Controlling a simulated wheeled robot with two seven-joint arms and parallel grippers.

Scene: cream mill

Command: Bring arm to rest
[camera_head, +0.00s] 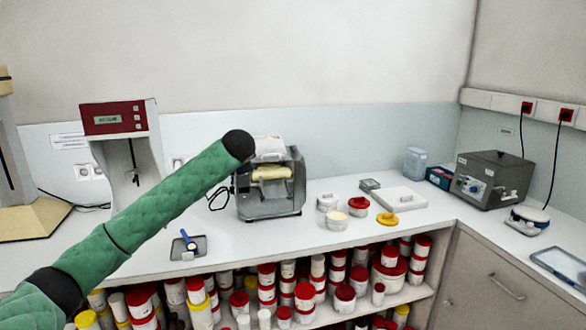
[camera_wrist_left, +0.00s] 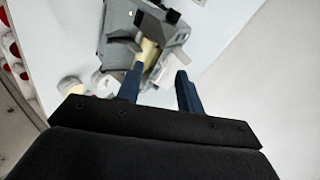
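My left arm (camera_head: 150,210), in a green sleeve with black joints, comes in from the lower left of the head view. Its black end covers the upper left part of the grey mill (camera_head: 270,204) on the counter, and the fingers do not show there. In the left wrist view, my left gripper (camera_wrist_left: 159,76) has two dark blue fingers standing apart with nothing held between them. The mill (camera_wrist_left: 116,25) lies beyond the fingertips in that view. My right gripper is in neither view.
The white counter holds a red-topped device (camera_head: 118,117), a small dark tray (camera_head: 188,252), open jars (camera_head: 336,220), a yellow lid (camera_head: 388,219) and a grey box-shaped device (camera_head: 493,178). A shelf below is crowded with red-lidded tubs (camera_head: 305,291).

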